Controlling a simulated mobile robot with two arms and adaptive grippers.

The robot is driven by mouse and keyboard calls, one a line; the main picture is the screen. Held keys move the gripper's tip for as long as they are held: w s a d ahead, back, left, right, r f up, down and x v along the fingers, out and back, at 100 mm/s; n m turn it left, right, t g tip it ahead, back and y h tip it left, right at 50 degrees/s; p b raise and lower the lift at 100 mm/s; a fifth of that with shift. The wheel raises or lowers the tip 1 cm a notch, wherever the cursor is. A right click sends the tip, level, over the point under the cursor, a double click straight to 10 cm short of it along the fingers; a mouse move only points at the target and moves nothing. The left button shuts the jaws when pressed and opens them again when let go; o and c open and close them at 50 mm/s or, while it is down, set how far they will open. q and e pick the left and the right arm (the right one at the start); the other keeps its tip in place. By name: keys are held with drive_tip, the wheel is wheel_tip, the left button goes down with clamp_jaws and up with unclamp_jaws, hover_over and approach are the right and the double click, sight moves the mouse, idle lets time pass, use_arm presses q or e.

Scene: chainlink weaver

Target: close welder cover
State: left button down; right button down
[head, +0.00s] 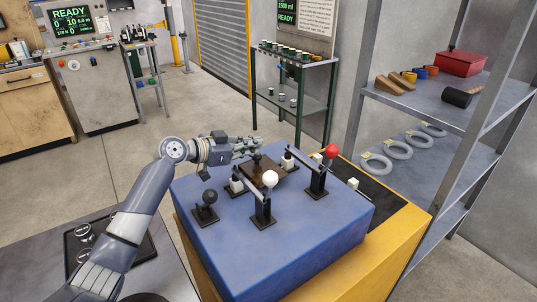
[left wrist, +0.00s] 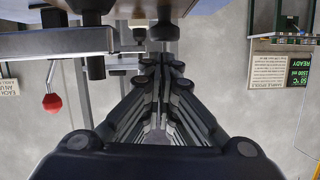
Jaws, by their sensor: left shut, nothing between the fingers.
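The welder stands in front of me as a blue-topped bench (head: 330,215) on a yellow base. On its top, a small brown plate with a dark knob (head: 268,178) lies between several black-based fixtures; it may be the cover, but I cannot tell for sure. My left gripper (head: 260,145) is shut and empty, just above and behind this plate in the head view. In the left wrist view its fingers (left wrist: 163,68) meet close to dark parts at the top; I cannot tell if they touch. The right gripper is in neither view.
Levers with a white knob (head: 271,178), a red knob (head: 331,151) and a black knob (head: 210,196) stand around the plate. The red knob also shows in the left wrist view (left wrist: 52,103). A grey shelf (head: 425,112) stands at right, a green rack (head: 292,105) behind.

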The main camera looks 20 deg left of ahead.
use_arm(q)
drive_tip(key=shift+w+a+f+n+b, duration=0.2)
drive_tip(key=shift+a+f+n+b, duration=0.05)
drive_tip(key=shift+f+n+b, duration=0.15)
idle(0.4)
